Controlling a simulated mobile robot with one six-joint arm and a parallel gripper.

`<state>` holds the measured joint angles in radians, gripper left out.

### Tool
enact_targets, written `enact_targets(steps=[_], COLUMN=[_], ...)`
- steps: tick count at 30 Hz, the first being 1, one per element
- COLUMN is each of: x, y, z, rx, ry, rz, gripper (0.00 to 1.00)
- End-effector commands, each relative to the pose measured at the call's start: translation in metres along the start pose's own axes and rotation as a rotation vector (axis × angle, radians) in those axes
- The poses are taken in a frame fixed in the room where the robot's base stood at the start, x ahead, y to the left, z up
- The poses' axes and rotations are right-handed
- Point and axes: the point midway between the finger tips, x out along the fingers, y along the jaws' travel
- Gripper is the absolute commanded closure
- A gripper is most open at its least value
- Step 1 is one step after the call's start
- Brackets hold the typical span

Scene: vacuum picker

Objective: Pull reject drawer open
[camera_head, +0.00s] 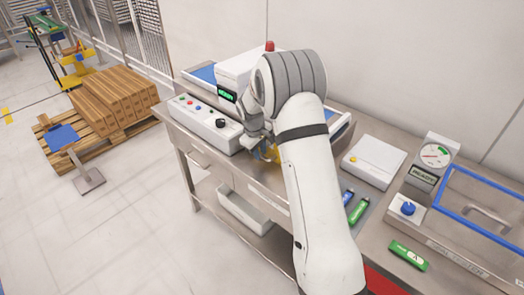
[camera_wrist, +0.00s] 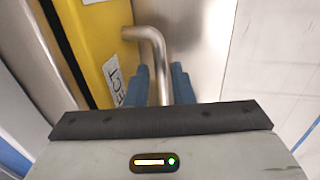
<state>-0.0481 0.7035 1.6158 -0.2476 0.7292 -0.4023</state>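The reject drawer is a yellow front with a white label ending in "ECT" (camera_wrist: 90,35), in the left of the wrist view. A bent metal bar handle (camera_wrist: 155,45) stands out from it. In the head view my gripper (camera_head: 262,150) is low beside the machine, and only a little yellow of the drawer (camera_head: 273,153) shows behind my arm. The drawer's inside is hidden.
A white control box (camera_head: 200,120) with buttons and a knob is left of my gripper. A wooden pallet with boxes (camera_head: 110,105) stands on the floor.

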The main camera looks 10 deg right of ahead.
Motion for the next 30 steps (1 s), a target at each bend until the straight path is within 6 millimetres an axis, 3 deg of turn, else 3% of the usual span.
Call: enact_targets(steps=[7,17,18,25,30], x=[0.0,-0.001,0.002,-0.001,-0.004], y=[0.0,0.001,0.012,-0.008,-0.037], z=[0.0,0.0,0.009,0.003,0.006], rx=[0.0,0.001,0.005,0.002,0.012], ry=[0.0,0.001,0.0,-0.001,-0.003], rz=[0.0,0.001,0.001,0.001,0.0], gripper=[0.99,1.0,1.0,1.0,1.0])
